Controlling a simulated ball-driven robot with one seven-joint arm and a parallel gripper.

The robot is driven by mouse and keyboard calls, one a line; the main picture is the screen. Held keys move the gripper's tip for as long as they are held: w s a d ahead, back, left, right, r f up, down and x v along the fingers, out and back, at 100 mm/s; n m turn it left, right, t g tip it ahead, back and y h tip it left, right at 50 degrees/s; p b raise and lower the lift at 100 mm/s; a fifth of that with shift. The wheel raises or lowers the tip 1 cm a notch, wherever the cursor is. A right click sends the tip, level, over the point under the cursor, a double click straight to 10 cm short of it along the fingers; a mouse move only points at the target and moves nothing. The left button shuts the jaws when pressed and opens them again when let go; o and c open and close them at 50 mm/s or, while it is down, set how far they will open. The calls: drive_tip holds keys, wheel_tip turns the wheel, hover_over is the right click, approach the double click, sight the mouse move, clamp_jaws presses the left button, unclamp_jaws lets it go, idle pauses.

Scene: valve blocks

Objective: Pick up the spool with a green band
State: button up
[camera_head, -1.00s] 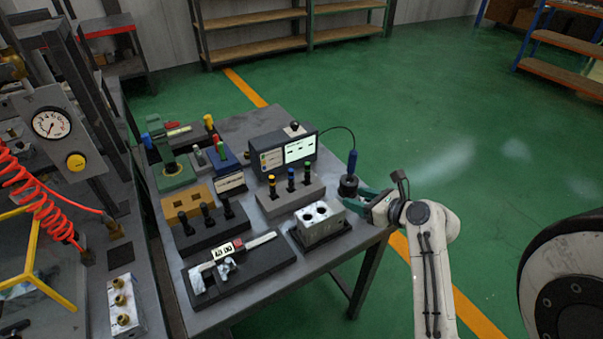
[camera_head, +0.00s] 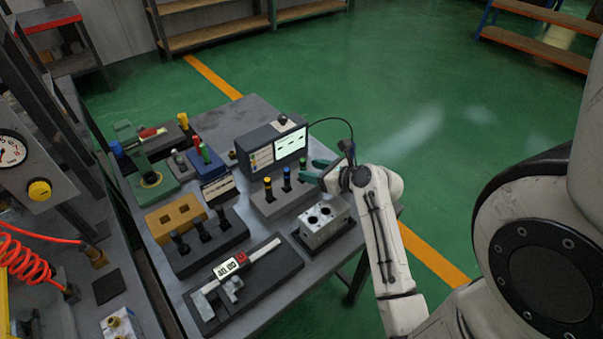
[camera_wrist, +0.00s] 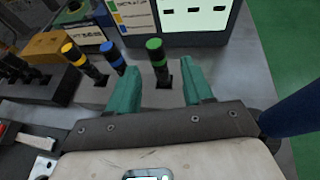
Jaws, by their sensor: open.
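The spool with a green band (camera_wrist: 156,60) stands upright in the grey rack, at the right end of a row of three. It also shows in the head view (camera_head: 303,168), just left of my gripper's fingertips. The spool with a blue band (camera_wrist: 113,57) and the spool with a yellow band (camera_wrist: 80,60) stand to its left in the same rack (camera_head: 283,203). My gripper (camera_wrist: 166,82) is open and empty. In the wrist view its two teal fingers lie to either side of the green-banded spool, which shows between them. I cannot tell whether the fingertips reach around it.
A tester with a lit screen (camera_head: 272,147) stands behind the rack. A metal valve block (camera_head: 324,222) with two bores is in front, below my gripper. A second rack with black spools (camera_head: 203,232) and a caliper on a dark plate (camera_head: 240,280) lie to the left.

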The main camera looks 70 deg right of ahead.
drive_tip(key=shift+r+p+x, duration=0.1)
drive_tip(key=shift+p+x, duration=0.05)
drive_tip(key=shift+x, duration=1.3)
drive_tip(key=shift+r+p+x, duration=0.15)
drive_tip(key=shift+x, duration=1.35)
drive_tip(key=shift+w, duration=0.1)
clamp_jaws()
